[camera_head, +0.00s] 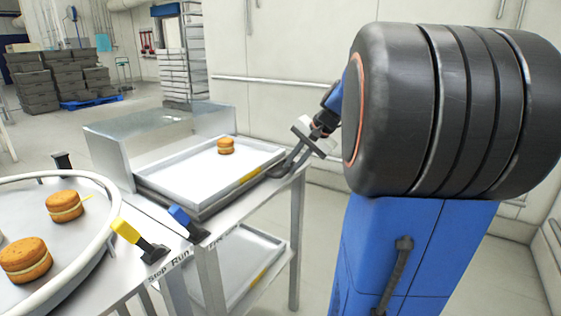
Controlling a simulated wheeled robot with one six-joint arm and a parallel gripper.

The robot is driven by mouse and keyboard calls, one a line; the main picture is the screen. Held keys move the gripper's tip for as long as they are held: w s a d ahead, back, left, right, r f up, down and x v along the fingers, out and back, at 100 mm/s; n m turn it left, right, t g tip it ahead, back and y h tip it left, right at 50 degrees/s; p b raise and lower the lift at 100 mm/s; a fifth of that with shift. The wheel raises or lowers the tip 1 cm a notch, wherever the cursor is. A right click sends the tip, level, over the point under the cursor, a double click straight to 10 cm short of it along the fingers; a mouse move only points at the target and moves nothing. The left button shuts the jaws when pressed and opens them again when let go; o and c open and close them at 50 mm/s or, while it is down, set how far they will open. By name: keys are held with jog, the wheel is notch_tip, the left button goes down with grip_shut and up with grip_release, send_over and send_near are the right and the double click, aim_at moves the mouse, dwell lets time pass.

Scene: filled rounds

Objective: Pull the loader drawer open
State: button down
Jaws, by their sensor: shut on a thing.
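The loader drawer (190,190) is a shallow grey metal tray with a pale floor and a yellow mark on its front right rim. It sits on the metal bench, in front of a grey metal housing (150,126), with much of its floor in plain view. One filled round (226,146) lies on it towards the back. My gripper (284,168) is at the drawer's right end, shut at its rim. The part between the fingers is small and partly hidden; it seems to be the drawer's handle.
A round table (97,184) with a raised white rim holds filled rounds (26,260) at left. A yellow lever (126,231) and a blue lever (179,215) stand by the labels Stop and Run. A lower tray (240,262) is under the bench. My arm hides the right side.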

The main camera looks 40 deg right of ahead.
jog(key=shift+s+d, duration=0.25)
jog(key=shift+s, duration=0.5)
jog(key=c, duration=2)
grip_release()
jog(key=shift+c, duration=0.2)
jog(key=shift+r, duration=0.1)
jog(key=v, duration=1.7)
jog(key=shift+s+r, duration=0.1)
